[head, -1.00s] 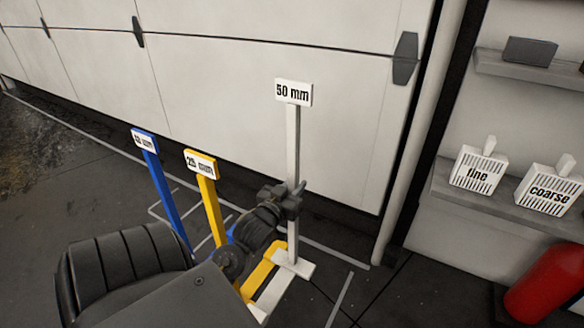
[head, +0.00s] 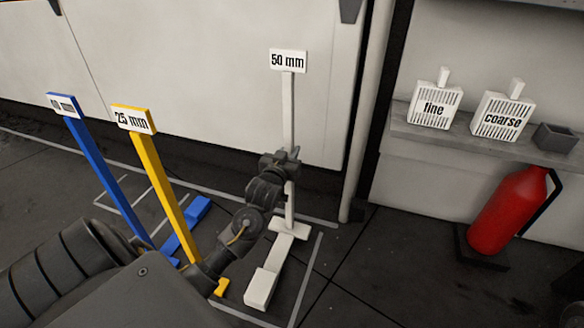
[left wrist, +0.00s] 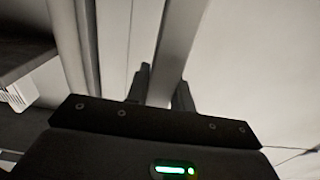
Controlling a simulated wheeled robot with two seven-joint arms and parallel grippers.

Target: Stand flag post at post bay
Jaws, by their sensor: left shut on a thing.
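The white flag post (head: 288,110) carries a "50 mm" sign and looks upright. Its white foot (head: 262,287) is at the floor inside pale marked lines; I cannot tell whether it touches the floor. My left gripper (head: 287,160) is shut on the post's shaft at mid-height. In the left wrist view the shaft (left wrist: 180,45) runs between the two dark fingers (left wrist: 163,90). A yellow post (head: 165,190) marked "25 mm" and a blue post (head: 100,165) with a hard-to-read sign stand to its left. The pale-lined post bay (head: 306,275) is partly hidden by my arm. My right gripper is not in view.
A pale panelled wall or door (head: 190,60) rises behind the posts. At the right, a grey shelf (head: 470,150) holds boxes marked "fine" (head: 433,108) and "coarse" (head: 502,115). A red extinguisher (head: 507,210) stands below. Dark floor (head: 390,270) right of the white post is clear.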

